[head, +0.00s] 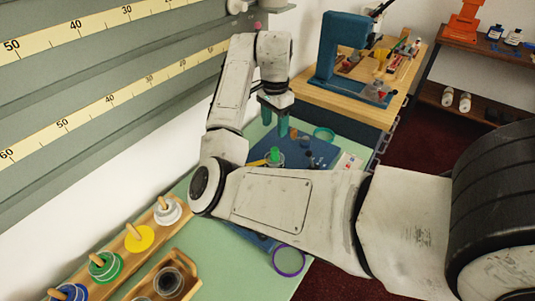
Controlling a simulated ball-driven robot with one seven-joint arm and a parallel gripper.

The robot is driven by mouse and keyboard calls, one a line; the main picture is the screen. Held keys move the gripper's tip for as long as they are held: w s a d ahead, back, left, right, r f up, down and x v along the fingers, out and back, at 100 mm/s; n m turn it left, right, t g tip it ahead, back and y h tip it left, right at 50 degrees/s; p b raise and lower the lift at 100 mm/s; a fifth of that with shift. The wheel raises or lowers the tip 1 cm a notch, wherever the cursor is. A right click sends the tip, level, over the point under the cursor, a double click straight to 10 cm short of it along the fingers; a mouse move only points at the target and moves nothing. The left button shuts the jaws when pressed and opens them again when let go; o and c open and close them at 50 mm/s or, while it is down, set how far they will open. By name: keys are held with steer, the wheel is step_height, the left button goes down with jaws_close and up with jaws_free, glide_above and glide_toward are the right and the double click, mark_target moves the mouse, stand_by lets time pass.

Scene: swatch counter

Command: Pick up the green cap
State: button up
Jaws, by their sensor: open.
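A small bright green piece, which looks like the green cap (275,154), stands upright at a pale round jar or holder on the dark blue mat (316,151). My gripper (275,121) is open and empty, with its two teal fingers pointing down. It is above the green piece in the picture and apart from it. My forearm hides the near part of the mat and whatever lies there. I cannot tell whether the green piece sits in the jar or behind it.
A green ring (323,134) lies beyond the mat, and a purple ring (289,261) is at the near side. A wooden rack of coloured spools (139,238) stands at left. A blue press (340,45) stands on the wooden table behind. The green counter (225,258) is partly bare.

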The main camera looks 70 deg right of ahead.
steer(key=b, duration=0.1)
glide_above(275, 149)
steer(key=f, duration=0.5)
steer(key=shift+w+a+f, duration=0.15)
steer(key=shift+w+f, duration=0.05)
steer(key=shift+w, duration=0.05)
steer(key=shift+s+f, duration=0.2)
steer(key=shift+f, duration=2.4)
jaws_close()
